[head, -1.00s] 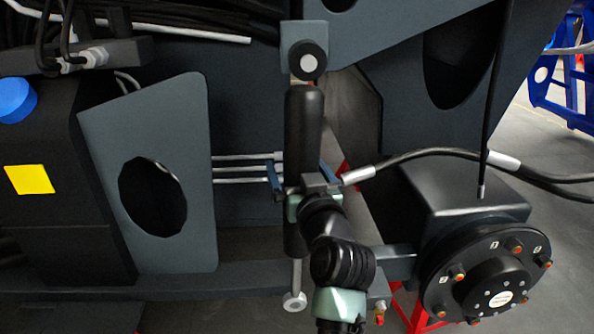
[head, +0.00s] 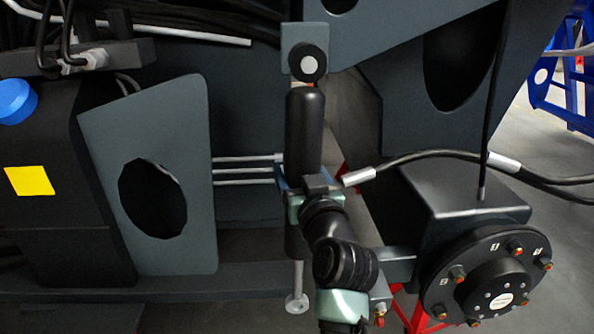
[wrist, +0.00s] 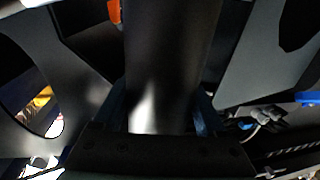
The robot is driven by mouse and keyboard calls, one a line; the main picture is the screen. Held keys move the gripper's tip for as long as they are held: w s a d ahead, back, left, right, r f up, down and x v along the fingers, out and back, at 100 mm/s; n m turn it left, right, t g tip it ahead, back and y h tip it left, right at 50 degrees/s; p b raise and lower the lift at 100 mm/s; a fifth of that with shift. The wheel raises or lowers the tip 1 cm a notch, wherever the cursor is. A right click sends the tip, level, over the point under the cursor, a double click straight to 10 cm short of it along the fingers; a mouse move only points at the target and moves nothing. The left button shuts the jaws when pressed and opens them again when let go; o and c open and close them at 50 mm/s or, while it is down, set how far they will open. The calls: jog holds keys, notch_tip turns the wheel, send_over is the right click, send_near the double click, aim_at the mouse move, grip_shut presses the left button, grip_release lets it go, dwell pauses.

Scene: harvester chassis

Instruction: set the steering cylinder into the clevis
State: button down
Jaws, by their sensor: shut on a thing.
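The steering cylinder (head: 305,130) is a long black tube standing about upright in the middle of the head view. A thin silver rod with a round eye (head: 297,303) comes out of its lower end. My gripper (head: 303,182) is shut on the tube around its middle, with blue fingers at its sides. In the wrist view the dark tube (wrist: 170,60) fills the space between the fingers of my gripper (wrist: 160,115). A grey bracket with a round black pin (head: 308,62), apparently the clevis, is just above the tube's top end. I cannot tell whether they touch.
A grey plate with an oval hole (head: 100,130) stands to the left. The wheel hub (head: 490,280) with its studs is close on the right of my arm. A black hose with a silver end (head: 358,177) reaches close to my gripper. Thin silver rods (head: 245,170) run behind the cylinder.

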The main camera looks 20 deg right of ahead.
jog(key=shift+s+d+r+n, duration=0.1)
jog(key=shift+s+d+n, duration=0.2)
jog(key=shift+d, duration=0.4)
jog(key=shift+s+d+n, duration=0.1)
jog(key=shift+d+n, duration=0.35)
jog(key=shift+d, duration=0.25)
jog(key=shift+s+d+r+n, duration=0.1)
jog(key=shift+s+d+n, duration=0.2)
jog(key=shift+d, duration=0.4)
jog(key=shift+w, duration=0.1)
grip_release()
jog(key=shift+a, duration=0.1)
jog(key=s+a+p, duration=0.1)
jog(key=s+p, duration=0.1)
jog(key=s, duration=1)
jog(key=shift+s+a+r+p, duration=0.15)
jog(key=shift+s+a+p, duration=0.15)
jog(key=shift+s, duration=0.1)
